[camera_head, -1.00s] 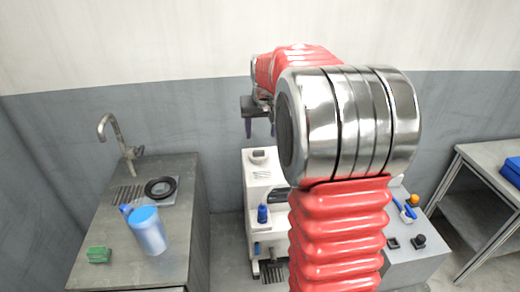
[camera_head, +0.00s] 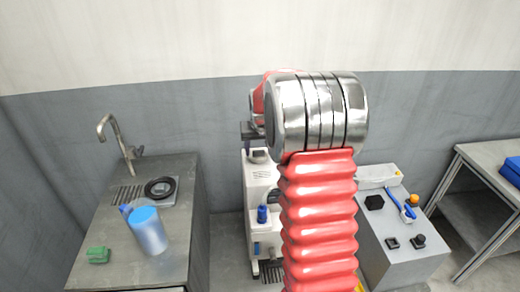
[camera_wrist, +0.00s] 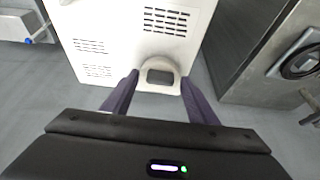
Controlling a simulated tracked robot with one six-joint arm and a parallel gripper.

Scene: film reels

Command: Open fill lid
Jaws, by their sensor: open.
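The white machine (camera_head: 252,225) stands on the floor in the middle, partly hidden behind my arm. On its top, a white rounded spout-like part with a dark grey patch shows in the wrist view (camera_wrist: 160,76); this looks like the fill lid, and I cannot tell whether it is shut. My gripper (camera_wrist: 160,78) is open and empty. Its two dark purple fingers stand on either side of this part as seen from the wrist, apparently above it. In the head view my gripper (camera_head: 249,130) is just over the machine's top, its fingers hardly visible.
At left, a steel counter (camera_head: 180,240) bears a tap (camera_head: 112,135), a black ring (camera_head: 160,188), a blue-lidded container (camera_head: 148,232) and a green block (camera_head: 98,255). At right are a grey control box (camera_head: 400,262) and a table (camera_head: 480,150) with a blue tray (camera_head: 514,172).

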